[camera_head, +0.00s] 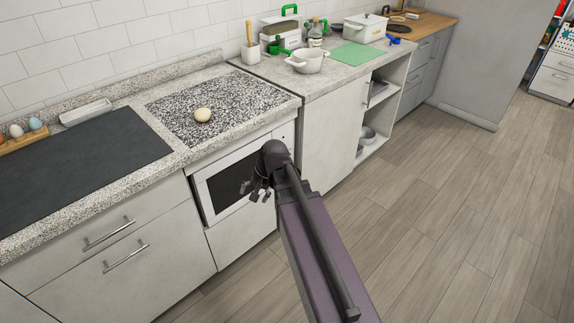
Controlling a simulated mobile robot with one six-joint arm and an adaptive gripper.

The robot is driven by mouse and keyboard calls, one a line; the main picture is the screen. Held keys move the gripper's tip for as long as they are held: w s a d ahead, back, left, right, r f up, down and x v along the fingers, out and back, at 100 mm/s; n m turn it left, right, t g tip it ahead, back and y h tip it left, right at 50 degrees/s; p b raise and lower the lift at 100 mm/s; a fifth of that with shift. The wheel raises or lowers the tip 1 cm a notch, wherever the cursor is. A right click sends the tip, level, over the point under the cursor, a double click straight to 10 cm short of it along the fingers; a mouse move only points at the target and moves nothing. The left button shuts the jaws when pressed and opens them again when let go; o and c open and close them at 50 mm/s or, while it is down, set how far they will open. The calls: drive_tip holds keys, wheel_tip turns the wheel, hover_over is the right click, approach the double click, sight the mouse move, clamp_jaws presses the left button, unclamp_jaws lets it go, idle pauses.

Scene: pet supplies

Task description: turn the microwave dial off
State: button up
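The microwave (213,221) is built in under the speckled counter, with a white frame and a dark glass door (226,188). Its white control panel is at its right side, and only the upper part (287,130) shows past my arm. No dial can be made out clearly; the lower panel is hidden behind my arm. My gripper (258,194) is in front of the right part of the microwave door, pointing down and toward the cabinets. It is dark and small against the dark glass, so the finger opening and any contact are unclear.
A black cooktop (70,165) is at left. Drawer handles (108,234) stick out below it. The wooden floor (450,210) at right is clear.

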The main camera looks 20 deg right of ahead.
drive_tip(key=w+d+f+m+t+y+b, duration=0.4)
drive_tip(key=w+d+f+m+t+b, duration=0.2)
drive_tip(key=w+d+f+m+b, duration=0.95)
drive_tip(key=w+d+f+m+t+b, duration=0.1)
drive_tip(key=w+d+m+t+b, duration=0.1)
drive_tip(key=d+m+t+b, duration=0.2)
drive_tip(key=w+d+f+m+t+b, duration=0.1)
drive_tip(key=d+m+t+b, duration=0.3)
drive_tip(key=d+m+b, duration=0.4)
drive_tip(key=w+d+b, duration=0.1)
drive_tip(key=d+b, duration=0.3)
drive_tip(key=b, duration=0.2)
drive_tip(key=shift+w+d+f, duration=0.15)
drive_tip(key=shift+w+d, duration=0.1)
drive_tip(key=shift+d, duration=0.1)
drive_tip(key=shift+w, duration=0.1)
drive_tip(key=x, duration=1.3)
drive_tip(key=shift+w, duration=0.4)
drive_tip(key=c, duration=1.1)
